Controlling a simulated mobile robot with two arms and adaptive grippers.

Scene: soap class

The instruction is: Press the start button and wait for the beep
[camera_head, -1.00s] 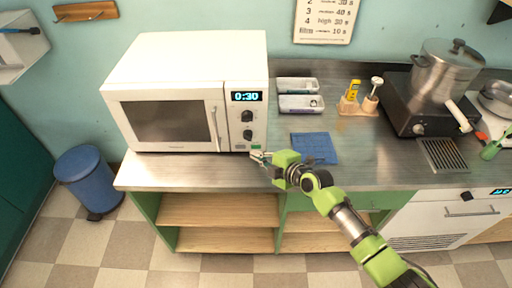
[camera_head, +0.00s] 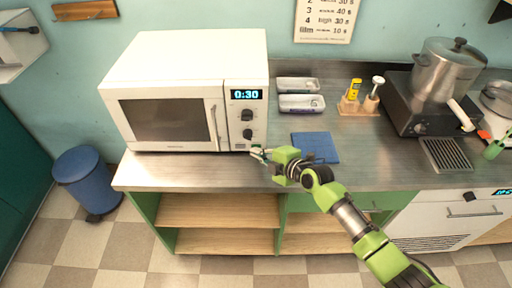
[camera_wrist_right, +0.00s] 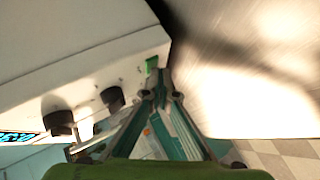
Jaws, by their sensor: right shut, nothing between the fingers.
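The white microwave (camera_head: 185,90) stands on the steel counter with its door shut. Its display (camera_head: 247,94) reads 0:30, and two dark knobs sit below it. The green start button (camera_wrist_right: 152,64) is at the bottom of the control panel, just beyond my fingertips in the wrist view. My right gripper (camera_head: 258,152) is shut and empty, its tips at the panel's lower edge. It also shows in the wrist view (camera_wrist_right: 161,88). I cannot tell whether the tips touch the button. My left gripper is out of view.
A pot (camera_head: 445,70) stands on a hotplate at the right.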

